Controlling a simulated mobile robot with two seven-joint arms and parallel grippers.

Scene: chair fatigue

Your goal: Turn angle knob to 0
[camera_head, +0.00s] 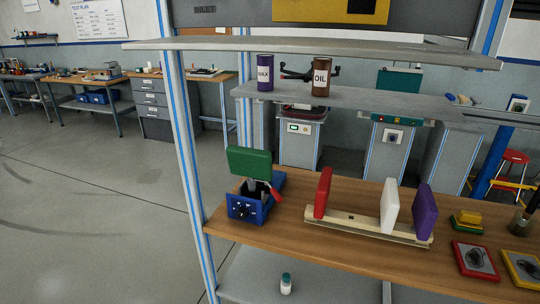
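A blue device (241,207) sits at the left end of the wooden bench. Its dark front panel has small knobs or dials (240,210), too small to read. I cannot tell which one is the angle knob or where it points. A green pad (249,162) stands tilted above the device, with a red handle (273,191) at its right side. Another dark round dial or knob (392,136) shows on a grey machine in the background. Neither of my grippers is in view.
A rack on the wooden bench (290,240) holds red (323,192), white (390,205) and purple (424,211) pads. Red (474,260) and yellow (522,268) trays lie at right. WAX (265,73) and OIL (321,76) cans stand on a shelf above. Open floor (90,220) lies left.

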